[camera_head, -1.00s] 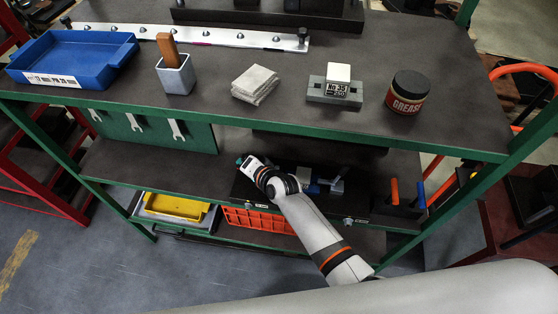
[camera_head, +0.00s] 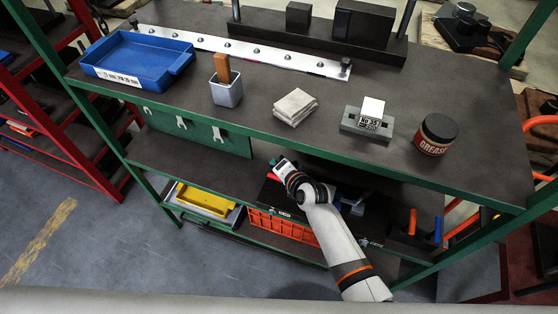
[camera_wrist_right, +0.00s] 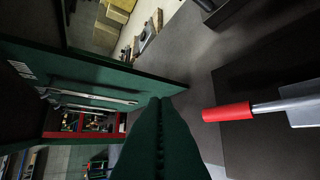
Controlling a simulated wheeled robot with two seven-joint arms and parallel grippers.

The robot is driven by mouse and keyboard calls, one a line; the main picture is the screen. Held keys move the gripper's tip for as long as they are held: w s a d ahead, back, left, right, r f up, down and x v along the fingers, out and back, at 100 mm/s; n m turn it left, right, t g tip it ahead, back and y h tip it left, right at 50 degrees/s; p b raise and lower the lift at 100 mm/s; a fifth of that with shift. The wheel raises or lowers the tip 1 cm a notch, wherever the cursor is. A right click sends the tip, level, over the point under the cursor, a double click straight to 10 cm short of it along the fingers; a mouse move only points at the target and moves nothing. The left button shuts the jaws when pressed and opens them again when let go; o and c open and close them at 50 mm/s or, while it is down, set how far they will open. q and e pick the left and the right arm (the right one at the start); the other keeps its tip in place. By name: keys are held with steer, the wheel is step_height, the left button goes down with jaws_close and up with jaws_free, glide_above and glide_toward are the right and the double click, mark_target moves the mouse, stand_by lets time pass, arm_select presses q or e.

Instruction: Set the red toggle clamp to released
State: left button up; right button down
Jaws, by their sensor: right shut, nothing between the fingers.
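The toggle clamp's red handle grip (camera_wrist_right: 226,112) shows in the right wrist view. It sits on a metal rod that runs right to a grey bracket (camera_wrist_right: 302,104), cut off by the frame edge. My right gripper (camera_wrist_right: 160,102) has its dark green fingers pressed together, with nothing between them. The red grip is to the right of the fingers, with a visible gap in the picture. In the head view my right gripper (camera_head: 276,163) is over the middle shelf, and my wrist hides most of the clamp. My left gripper is not in view.
The top shelf above holds a blue tray (camera_head: 93,68), a grey cup (camera_head: 227,93), a folded cloth (camera_head: 295,107) and a grease tin (camera_head: 436,134). A green wrench panel (camera_head: 200,132) hangs left of my gripper. An orange crate (camera_head: 283,226) sits below.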

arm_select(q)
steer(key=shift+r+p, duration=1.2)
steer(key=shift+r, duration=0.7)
arm_select(e)
steer(key=s+r, duration=0.4)
steer(key=r, duration=0.2)
steer(key=shift+a, duration=0.3)
